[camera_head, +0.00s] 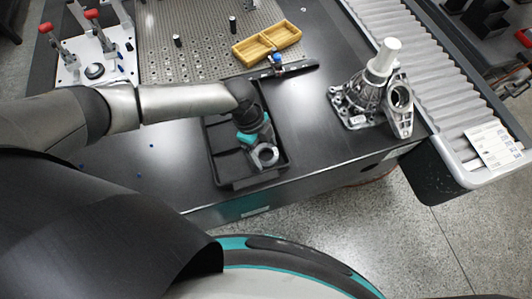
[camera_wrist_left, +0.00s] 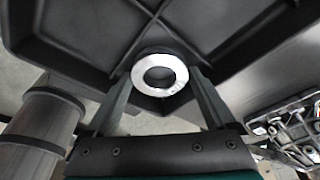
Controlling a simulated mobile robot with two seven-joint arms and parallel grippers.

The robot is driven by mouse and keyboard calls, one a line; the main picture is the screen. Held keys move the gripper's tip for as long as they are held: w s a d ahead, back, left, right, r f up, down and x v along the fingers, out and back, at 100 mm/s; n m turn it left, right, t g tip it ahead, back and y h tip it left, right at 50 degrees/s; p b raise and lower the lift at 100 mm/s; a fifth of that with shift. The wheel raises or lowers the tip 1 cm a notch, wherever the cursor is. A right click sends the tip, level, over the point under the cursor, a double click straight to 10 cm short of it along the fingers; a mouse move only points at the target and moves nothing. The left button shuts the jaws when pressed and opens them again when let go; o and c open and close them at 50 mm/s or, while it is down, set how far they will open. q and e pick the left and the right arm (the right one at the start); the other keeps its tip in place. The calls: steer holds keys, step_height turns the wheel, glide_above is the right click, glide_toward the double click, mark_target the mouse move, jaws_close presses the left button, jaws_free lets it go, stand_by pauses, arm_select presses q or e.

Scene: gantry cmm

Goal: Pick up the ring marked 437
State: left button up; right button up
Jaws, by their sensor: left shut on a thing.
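A silver metal ring (camera_head: 274,156) is at the front right of a black divided tray (camera_head: 226,184). It also shows in the left wrist view (camera_wrist_left: 141,74), face towards the camera; small marks on its lower right rim are too small to read surely. My left gripper (camera_head: 262,149) reaches down over the tray. Its two fingers (camera_wrist_left: 160,85) stand either side of the ring and are shut on it. The tray's dividers show behind the ring in the wrist view. I cannot tell whether the ring touches the tray floor. My right gripper is out of view.
A grey cast housing (camera_head: 362,98) with a white cylinder stands right of the tray. A yellow wooden box (camera_head: 252,50) and a dark tool (camera_head: 292,69) lie behind it. A roller conveyor (camera_head: 432,75) runs along the right. The table's front edge is close to the tray.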

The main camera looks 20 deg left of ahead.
arm_select(q)
steer(key=c, duration=0.8)
steer(key=shift+o, duration=0.2)
steer(key=shift+r, duration=0.1)
